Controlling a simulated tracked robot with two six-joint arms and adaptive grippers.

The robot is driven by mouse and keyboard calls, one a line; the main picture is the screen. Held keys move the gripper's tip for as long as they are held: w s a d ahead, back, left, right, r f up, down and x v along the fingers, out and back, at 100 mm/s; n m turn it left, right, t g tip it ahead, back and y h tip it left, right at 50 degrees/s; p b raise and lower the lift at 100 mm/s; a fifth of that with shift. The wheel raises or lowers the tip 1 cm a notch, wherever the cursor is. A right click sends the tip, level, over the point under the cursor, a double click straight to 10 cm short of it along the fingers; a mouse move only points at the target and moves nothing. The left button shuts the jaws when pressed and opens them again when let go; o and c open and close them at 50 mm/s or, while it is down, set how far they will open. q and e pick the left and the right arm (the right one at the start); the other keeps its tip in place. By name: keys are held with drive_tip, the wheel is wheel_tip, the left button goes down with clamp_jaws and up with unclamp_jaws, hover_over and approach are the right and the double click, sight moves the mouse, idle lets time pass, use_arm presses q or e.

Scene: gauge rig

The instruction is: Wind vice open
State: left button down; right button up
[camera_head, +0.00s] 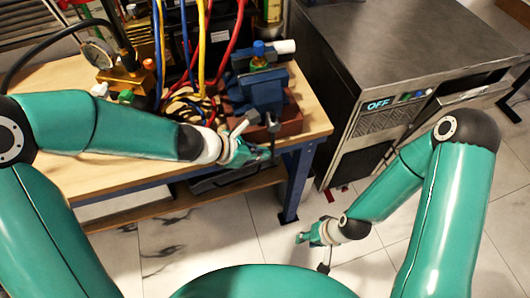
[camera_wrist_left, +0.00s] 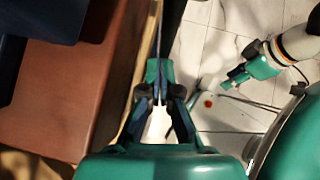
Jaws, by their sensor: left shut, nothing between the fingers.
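The blue vice (camera_head: 262,92) stands on a reddish-brown block at the right front corner of the workbench. Part of its blue body (camera_wrist_left: 55,18) shows at the upper left of the left wrist view. A dark bar (camera_head: 273,128) hangs at the vice's front; I cannot tell for sure that it is the handle. My left gripper (camera_head: 264,154) is shut and empty, just in front of and below the vice, close to that bar. In the left wrist view its fingers (camera_wrist_left: 160,92) are together. My right gripper (camera_head: 303,238) hangs low over the floor, away from the bench; its finger opening is unclear.
The reddish-brown block (camera_wrist_left: 75,85) is close on the left of my left gripper. Coloured hoses (camera_head: 200,45) and a brass gauge fitting (camera_head: 125,78) stand left of the vice. A grey metal cabinet (camera_head: 400,45) marked OFF stands to the right.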

sight(273, 152)
use_arm(q)
drive_tip(key=shift+w+d+f+t+h+b, duration=0.2)
drive_tip(key=shift+d+h+b, duration=0.35)
drive_tip(key=shift+b, duration=1.3)
drive_tip(key=shift+w+d+f+t+h+b, duration=0.2)
drive_tip(key=shift+d+h+b, duration=0.3)
drive_tip(key=shift+b, duration=1.35)
drive_tip(key=shift+w+d+f+t+h+b, duration=0.15)
drive_tip(key=shift+d+t+h+b, duration=0.3)
drive_tip(key=shift+b, duration=1.4)
drive_tip(key=shift+d+r+h+b, duration=0.15)
drive_tip(key=shift+d+h+b, duration=0.1)
drive_tip(key=shift+h+b, duration=0.05)
drive_tip(key=shift+w+d+r, duration=0.15)
drive_tip(key=shift+d+r, duration=0.1)
drive_tip(key=shift+d, duration=0.15)
